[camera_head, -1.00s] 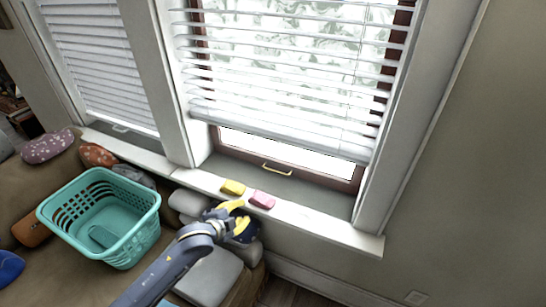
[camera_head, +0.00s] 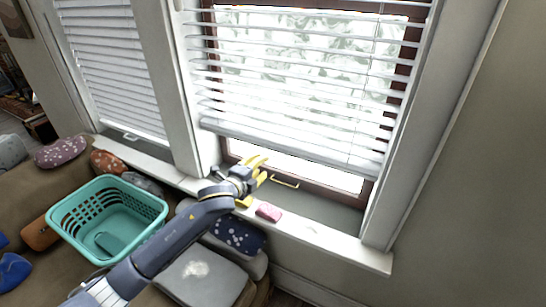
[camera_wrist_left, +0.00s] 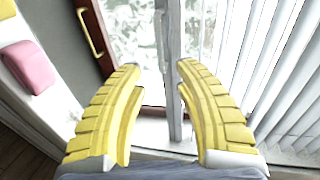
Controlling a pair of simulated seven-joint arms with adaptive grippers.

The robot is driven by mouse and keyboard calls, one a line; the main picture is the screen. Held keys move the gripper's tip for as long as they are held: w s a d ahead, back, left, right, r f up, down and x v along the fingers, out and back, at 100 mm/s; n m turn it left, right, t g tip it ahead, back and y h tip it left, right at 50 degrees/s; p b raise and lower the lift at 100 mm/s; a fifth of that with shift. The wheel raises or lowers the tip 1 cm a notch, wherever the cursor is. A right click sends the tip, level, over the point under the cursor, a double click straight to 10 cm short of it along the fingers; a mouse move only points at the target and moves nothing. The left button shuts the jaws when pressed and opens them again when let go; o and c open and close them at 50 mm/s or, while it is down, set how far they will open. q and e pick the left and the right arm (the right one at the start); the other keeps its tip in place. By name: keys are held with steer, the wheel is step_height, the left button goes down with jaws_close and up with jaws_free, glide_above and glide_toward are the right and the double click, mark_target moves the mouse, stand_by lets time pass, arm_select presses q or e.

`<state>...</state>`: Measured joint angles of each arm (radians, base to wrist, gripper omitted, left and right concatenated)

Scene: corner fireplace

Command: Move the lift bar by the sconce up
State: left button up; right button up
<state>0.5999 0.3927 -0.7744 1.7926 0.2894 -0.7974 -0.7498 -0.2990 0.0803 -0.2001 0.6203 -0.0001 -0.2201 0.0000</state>
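My left gripper (camera_head: 262,168) is open just below the bar, left of the handle. In the left wrist view, the bar (camera_wrist_left: 174,75) lines up with the gap between its yellow fingers (camera_wrist_left: 160,64). I cannot tell whether they touch it. No sconce shows. My right gripper is out of view.
A pink block (camera_head: 268,212) lies on the white sill (camera_head: 330,242), with a yellow block (camera_head: 243,202) beside it, partly hidden by my gripper. A teal basket (camera_head: 108,215) and several cushions are at the lower left. A second blind (camera_head: 115,80) hangs at the left.

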mark_target(273, 156)
arm_select(q)
steer(key=x, duration=0.9)
steer(key=shift+w+d, duration=0.1)
steer(key=shift+w, duration=0.15)
jaws_close()
stand_by(0.4)
